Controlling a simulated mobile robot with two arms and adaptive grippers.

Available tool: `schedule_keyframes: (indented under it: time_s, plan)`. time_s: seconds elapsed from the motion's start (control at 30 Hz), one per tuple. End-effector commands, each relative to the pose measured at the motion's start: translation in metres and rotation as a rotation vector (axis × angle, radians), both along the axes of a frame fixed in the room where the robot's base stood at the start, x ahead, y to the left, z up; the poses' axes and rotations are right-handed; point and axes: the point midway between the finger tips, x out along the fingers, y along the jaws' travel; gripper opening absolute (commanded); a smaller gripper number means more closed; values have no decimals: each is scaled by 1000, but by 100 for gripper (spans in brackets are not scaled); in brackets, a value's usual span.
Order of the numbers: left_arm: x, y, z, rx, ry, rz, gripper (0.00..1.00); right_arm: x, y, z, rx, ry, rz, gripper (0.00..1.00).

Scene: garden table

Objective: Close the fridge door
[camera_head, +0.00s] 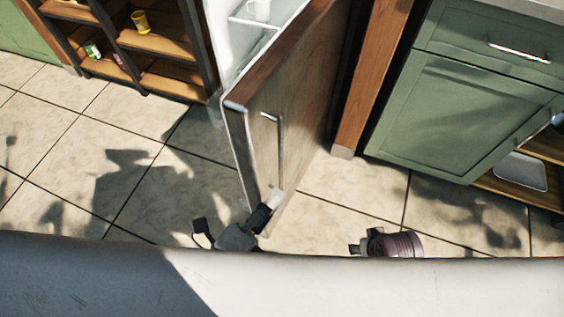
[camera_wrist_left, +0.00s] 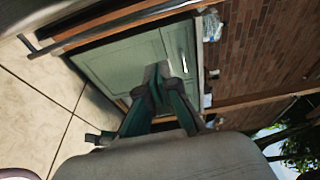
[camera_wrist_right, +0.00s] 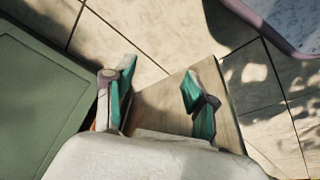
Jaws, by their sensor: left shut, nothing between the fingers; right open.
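The fridge door (camera_head: 300,100) stands open in the head view, with a wood face and a vertical metal handle (camera_head: 279,150). The white fridge inside (camera_head: 235,50) shows behind it. My left gripper (camera_head: 272,198) is in front of the door's wood face, near the lower end of the handle; I cannot tell whether it touches. In the left wrist view its fingers (camera_wrist_left: 158,78) are shut and empty. My right gripper (camera_wrist_right: 155,80) is open in the right wrist view, with a wooden panel (camera_wrist_right: 170,105) behind its fingers. Its fingers are hidden in the head view.
Open wooden shelves (camera_head: 165,45) with a yellow cup (camera_head: 140,21) stand left of the fridge. A wooden post (camera_head: 372,85) and green cabinets (camera_head: 460,115) stand at right. Tiled floor (camera_head: 120,150) is open in front.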

Motion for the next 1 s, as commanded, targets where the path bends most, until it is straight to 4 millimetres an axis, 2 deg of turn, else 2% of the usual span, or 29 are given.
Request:
schedule_keyframes:
  time_s: [0.13,0.27,0.63,1.0]
  plan:
    - [-1,-2,12,2,-33,-6,0,0,0,0,0,2,0,56]
    - [5,-5,14,2,-31,-5,0,-1,0,-16,-2,13,2,56]
    - [32,-22,14,1,-31,-4,0,-19,-2,-88,-5,52,9,56]
    - [66,-45,15,1,-31,-4,0,-61,-7,-150,-9,92,17,56]
